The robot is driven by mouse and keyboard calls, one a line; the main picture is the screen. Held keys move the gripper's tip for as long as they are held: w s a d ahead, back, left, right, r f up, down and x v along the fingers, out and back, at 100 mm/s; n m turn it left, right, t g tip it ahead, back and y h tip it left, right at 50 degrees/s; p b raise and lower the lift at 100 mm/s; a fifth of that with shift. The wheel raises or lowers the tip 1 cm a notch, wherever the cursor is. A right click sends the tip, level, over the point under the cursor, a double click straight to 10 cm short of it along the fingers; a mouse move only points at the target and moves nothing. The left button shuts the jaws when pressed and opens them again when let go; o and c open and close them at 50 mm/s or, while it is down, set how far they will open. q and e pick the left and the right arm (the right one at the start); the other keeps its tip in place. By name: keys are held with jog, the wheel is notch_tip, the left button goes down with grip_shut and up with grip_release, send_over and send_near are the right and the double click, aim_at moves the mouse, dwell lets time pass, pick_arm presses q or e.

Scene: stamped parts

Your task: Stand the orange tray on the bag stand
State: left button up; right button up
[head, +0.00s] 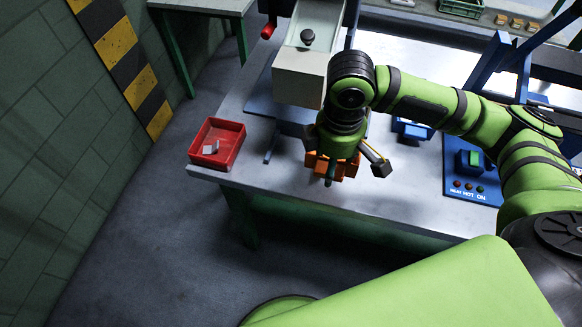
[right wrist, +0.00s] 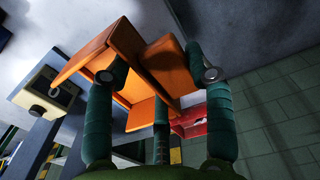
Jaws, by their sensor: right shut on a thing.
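The orange tray (head: 346,168) is in my right gripper (head: 329,168), over the front edge of the workbench in the head view. In the right wrist view the orange tray (right wrist: 120,60) is tilted, with its walls and an opening showing, and the fingers of my right gripper (right wrist: 158,74) are closed around it. A blue-grey stand (head: 262,98) is under the pale chute, just behind and left of the gripper; I cannot tell for certain that it is the bag stand. My arm hides part of it. My left gripper is not in view.
A red bin (head: 217,143) with pale pieces in it is at the bench's left corner. The pale chute (head: 305,60) stands close behind my gripper. A blue control panel (head: 472,170) is on the right. The bench top (head: 400,195) is clear in front of it.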

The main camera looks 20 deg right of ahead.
jog(key=w+a+f, duration=0.1)
jog(key=w+a, duration=0.1)
jog(key=w+a+f+p, duration=0.1)
jog(key=w+a+f, duration=0.3)
jog(key=shift+w+a+f, duration=0.2)
jog(key=shift+w+a, duration=0.1)
jog(key=shift+a, duration=0.1)
notch_tip(320, 180, down, 4)
jog(key=shift+r+p, duration=0.15)
jog(key=shift+p, duration=0.55)
jog(key=shift+f, duration=0.2)
jog(key=shift+f, duration=0.2)
jog(key=o, duration=1.4)
jog(key=shift+o, duration=0.2)
notch_tip(320, 180, up, 12)
jog(key=b, duration=0.2)
jog(key=shift+r, duration=0.2)
